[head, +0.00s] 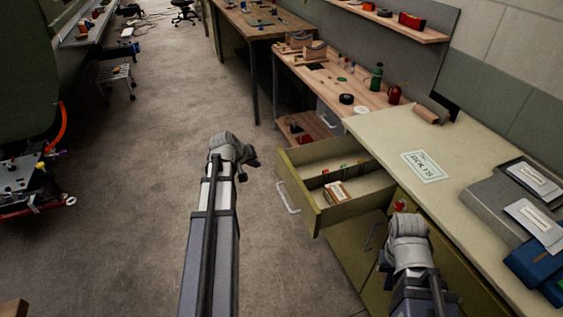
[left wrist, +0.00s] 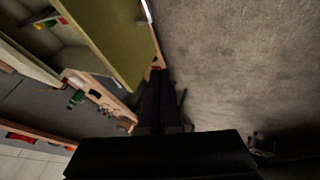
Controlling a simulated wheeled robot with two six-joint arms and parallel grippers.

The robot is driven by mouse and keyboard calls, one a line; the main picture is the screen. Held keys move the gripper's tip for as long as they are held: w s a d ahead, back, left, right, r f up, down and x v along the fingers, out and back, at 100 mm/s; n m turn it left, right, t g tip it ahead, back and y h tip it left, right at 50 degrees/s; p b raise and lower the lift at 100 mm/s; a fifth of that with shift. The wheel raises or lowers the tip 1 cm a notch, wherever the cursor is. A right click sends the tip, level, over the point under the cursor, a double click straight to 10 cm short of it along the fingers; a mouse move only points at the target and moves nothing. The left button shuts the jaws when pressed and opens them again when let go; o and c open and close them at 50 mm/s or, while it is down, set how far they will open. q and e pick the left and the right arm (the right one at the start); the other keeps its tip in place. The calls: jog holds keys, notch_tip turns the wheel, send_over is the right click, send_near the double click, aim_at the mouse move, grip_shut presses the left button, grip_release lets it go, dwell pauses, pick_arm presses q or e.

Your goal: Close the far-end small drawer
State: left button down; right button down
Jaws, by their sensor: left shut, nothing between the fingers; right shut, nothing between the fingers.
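The small drawer (head: 318,210) at the far end of the olive cabinet stands pulled open, with a pale bar handle (head: 289,198) on its front. It holds a small labelled box and small coloured items, split by a divider. My left gripper (head: 248,160) is shut and empty, left of the drawer front and apart from it. In the left wrist view the shut fingers (left wrist: 160,95) point past the olive drawer front (left wrist: 115,40), its handle partly cut off at the top. My right gripper (head: 385,258) is shut beside the cabinet front, its fingers mostly hidden by the wrist.
The cabinet's cream top (head: 385,135) carries a bolts label, grey cases and a blue box. A wooden workbench (head: 325,75) with bottles and tape stands beyond the drawer. The floor (head: 130,190) to the left is open; a red-edged cart (head: 35,190) stands at far left.

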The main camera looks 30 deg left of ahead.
pick_arm(q)
jog(key=shift+w+d+f+b, duration=0.5)
jog(key=shift+w+f+b, duration=0.8)
jog(key=shift+w, duration=0.2)
jog(key=shift+w+d+f+b, duration=0.45)
jog(key=shift+w+f+b, duration=0.9)
jog(key=shift+w, duration=0.1)
jog(key=shift+w+d+f+b, duration=0.5)
jog(key=shift+w+f+b, duration=0.8)
jog(key=shift+w, duration=0.2)
jog(key=shift+w, duration=0.1)
jog(key=w+d, duration=0.6)
jog(key=w, duration=0.1)
jog(key=w+d, duration=0.6)
jog(key=w, duration=0.1)
jog(key=w+d, duration=0.6)
jog(key=w, duration=0.2)
jog(key=shift+d, duration=0.35)
jog(key=shift+w+d+r, duration=0.1)
jog(key=shift+w+d, duration=0.5)
